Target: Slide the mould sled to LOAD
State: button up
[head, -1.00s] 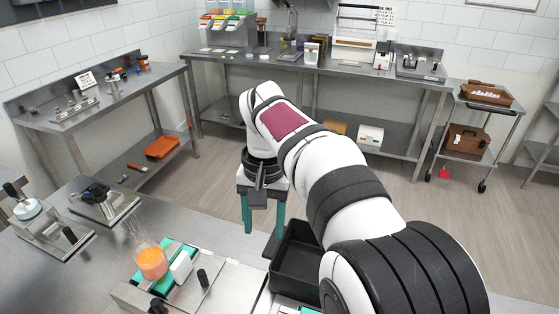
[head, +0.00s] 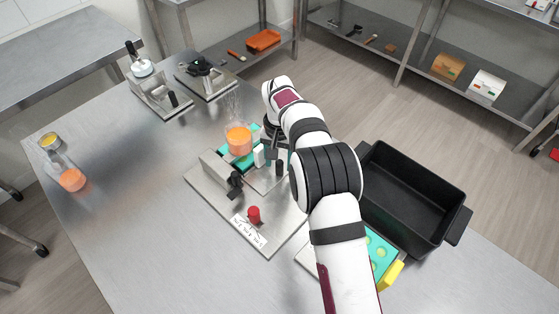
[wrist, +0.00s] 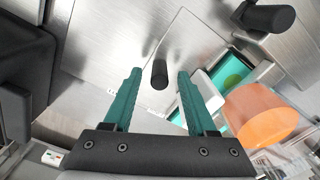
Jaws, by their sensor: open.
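The depositor shows in the head view with an orange cup (head: 239,140) above a teal mould (head: 236,161). A white block (head: 259,155) stands beside the cup. An upright black handle (head: 279,168) rises from the metal plate at the mould's right, apparently the sled's handle. In the wrist view this black handle (wrist: 160,75) appears between the two teal fingers of my gripper (wrist: 160,80), which are apart. I cannot tell whether they touch it. The orange cup (wrist: 262,113) is to the right. In the head view my arm partly hides the gripper. The LOAD mark is not legible.
A black bin (head: 412,200) stands to the right of my arm. A teal mould with a yellow end (head: 390,274) lies near it.

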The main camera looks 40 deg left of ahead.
jog(key=shift+f, duration=0.35)
grip_shut()
dwell(1.2)
